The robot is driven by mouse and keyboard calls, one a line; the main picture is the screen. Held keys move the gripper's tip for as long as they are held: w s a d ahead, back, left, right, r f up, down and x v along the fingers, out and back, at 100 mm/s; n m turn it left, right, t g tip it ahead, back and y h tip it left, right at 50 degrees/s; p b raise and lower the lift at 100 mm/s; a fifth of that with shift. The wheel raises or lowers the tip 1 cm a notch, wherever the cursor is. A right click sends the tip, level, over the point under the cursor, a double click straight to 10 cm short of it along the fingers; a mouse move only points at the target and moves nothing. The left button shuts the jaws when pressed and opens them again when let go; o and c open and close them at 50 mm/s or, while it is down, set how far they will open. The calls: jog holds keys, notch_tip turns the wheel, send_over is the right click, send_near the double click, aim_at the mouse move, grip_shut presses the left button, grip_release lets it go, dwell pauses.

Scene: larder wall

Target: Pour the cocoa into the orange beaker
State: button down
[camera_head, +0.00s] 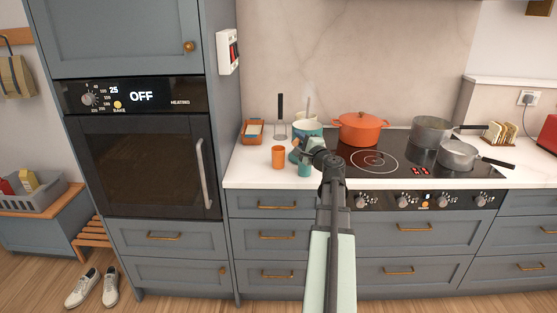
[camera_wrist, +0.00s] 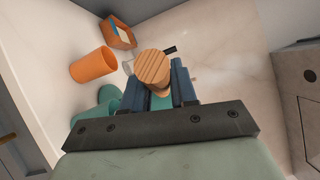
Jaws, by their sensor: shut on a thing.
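The orange beaker (camera_head: 278,157) stands upright on the counter, left of my gripper (camera_head: 299,150). It also shows at the upper left of the wrist view (camera_wrist: 93,66), apart from my fingers. My gripper (camera_wrist: 160,92) is shut on a container with a round, striped brown top (camera_wrist: 153,68); its body is mostly hidden between the blue fingers. I take it for the cocoa, but no cocoa itself shows.
An orange pot (camera_head: 361,130) and two grey pans are on the hob at right. The counter's front left is clear.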

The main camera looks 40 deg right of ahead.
jog(key=w+a+f+n+y, duration=0.2)
jog(key=w+a+f+y, duration=0.1)
jog(key=a, duration=0.6)
jog(key=w+a+f+n+y, duration=0.2)
jog(key=w+a+f+y, duration=0.1)
jog(key=a, duration=0.7)
jog(key=shift+w+f+n+t+y, duration=0.3)
jog(key=shift+w+f+t+y, duration=0.1)
jog(key=shift+f+y, duration=0.3)
jog(key=shift+h, duration=0.3)
